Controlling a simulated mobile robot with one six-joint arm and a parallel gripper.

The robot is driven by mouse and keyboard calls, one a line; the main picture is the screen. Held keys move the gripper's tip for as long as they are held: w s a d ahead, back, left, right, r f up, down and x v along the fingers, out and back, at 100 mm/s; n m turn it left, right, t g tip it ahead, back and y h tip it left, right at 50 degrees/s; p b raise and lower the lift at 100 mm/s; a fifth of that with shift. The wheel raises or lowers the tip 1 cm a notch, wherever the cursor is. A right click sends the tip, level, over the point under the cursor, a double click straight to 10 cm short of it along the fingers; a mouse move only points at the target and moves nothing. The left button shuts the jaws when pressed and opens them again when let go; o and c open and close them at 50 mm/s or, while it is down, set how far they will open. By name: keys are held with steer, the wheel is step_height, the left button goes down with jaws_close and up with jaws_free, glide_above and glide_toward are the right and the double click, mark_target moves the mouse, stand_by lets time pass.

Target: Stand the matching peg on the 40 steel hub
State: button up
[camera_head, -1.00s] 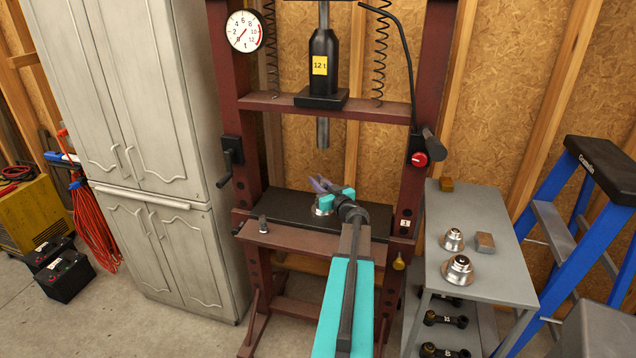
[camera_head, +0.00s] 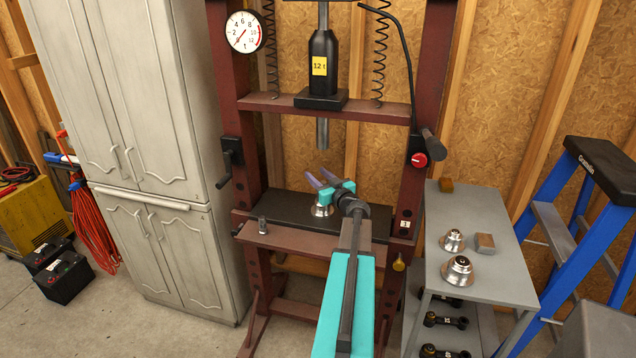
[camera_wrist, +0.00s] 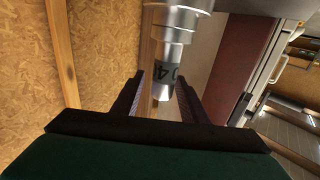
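A silver stepped hub (camera_head: 322,210) stands on the black plate of the press bed. In the wrist view the wide silver hub (camera_wrist: 178,20) is at the top of the upside-down picture. A narrower silver peg-like piece (camera_wrist: 170,52) extends from it, with a dark band that appears to read 40. I cannot tell exactly where hub and peg meet. My gripper (camera_head: 314,177) is open just above the hub. Its fingers in the wrist view (camera_wrist: 160,88) lie either side of the narrow piece, with gaps showing.
A grey cart (camera_head: 480,210) at right holds two more silver hubs (camera_head: 452,240) (camera_head: 459,269) and a small block (camera_head: 485,242). Dark parts lie on its lower shelf. The press posts flank the bed, and the ram (camera_head: 322,132) hangs above it. A blue stepladder (camera_head: 600,200) stands farther right.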

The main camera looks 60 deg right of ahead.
steer(key=s+a+r, duration=0.2)
steer(key=s+a, duration=0.6)
steer(key=a, duration=0.3)
stand_by(0.6)
steer(key=p, duration=0.5)
steer(key=shift+s+a+p, duration=0.2)
steer(key=shift+a+p, duration=0.05)
steer(key=shift+p, duration=0.05)
steer(key=s+a+p, duration=0.1)
steer(key=p, duration=0.5)
steer(key=shift+r, duration=0.1)
steer(key=shift+a+p, duration=0.2)
steer(key=shift+p, duration=0.45)
stand_by(0.5)
